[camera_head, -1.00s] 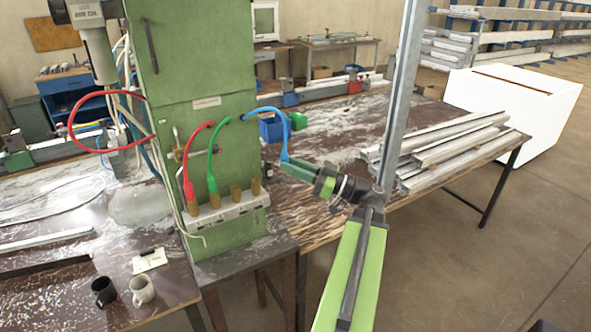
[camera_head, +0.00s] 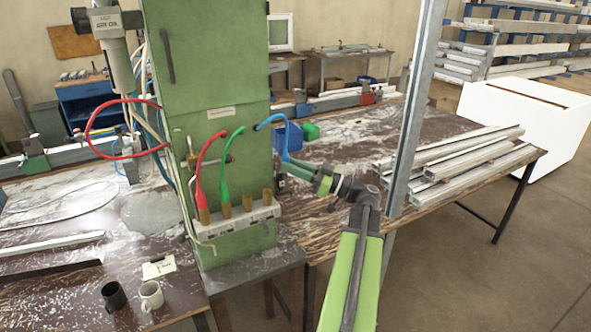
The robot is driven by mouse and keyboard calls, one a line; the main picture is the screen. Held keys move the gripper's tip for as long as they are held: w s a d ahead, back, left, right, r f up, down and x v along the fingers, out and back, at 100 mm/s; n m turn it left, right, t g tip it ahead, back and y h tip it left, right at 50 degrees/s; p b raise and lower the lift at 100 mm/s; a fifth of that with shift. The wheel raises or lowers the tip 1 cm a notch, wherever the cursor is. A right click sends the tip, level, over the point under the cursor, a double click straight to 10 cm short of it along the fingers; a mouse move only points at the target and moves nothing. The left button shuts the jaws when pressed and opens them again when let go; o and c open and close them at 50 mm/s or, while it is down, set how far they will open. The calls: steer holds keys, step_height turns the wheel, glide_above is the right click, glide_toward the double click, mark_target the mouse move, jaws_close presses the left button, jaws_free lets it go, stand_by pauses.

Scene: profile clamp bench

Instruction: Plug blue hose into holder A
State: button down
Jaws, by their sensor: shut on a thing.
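The blue hose (camera_head: 283,140) leaves the front of the green cabinet (camera_head: 208,75) and arcs right and down to my gripper (camera_head: 290,161). My gripper is shut on its lower end, right of the cabinet. A pale holder rail (camera_head: 238,222) low on the cabinet carries several brass holders. The red hose (camera_head: 197,178) goes down to the leftmost one, and the green hose (camera_head: 223,177) to the one beside it. The third holder (camera_head: 247,202) and the rightmost holder (camera_head: 267,196) stand empty. My gripper is above and right of them. I cannot read which holder is A.
Metal profiles (camera_head: 465,150) lie on the table at right. A black mug (camera_head: 113,296) and a white mug (camera_head: 151,295) stand at lower left.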

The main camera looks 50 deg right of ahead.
steer(key=shift+w+d, duration=0.25)
steer(key=shift+w, duration=0.4)
steer(key=shift+w+d, duration=0.25)
steer(key=shift+w, duration=0.4)
steer(key=shift+w+d, duration=0.25)
steer(key=shift+w, duration=0.4)
steer(key=shift+f+b, duration=2)
stand_by(2.5)
steer(key=c, duration=1.2)
jaws_free()
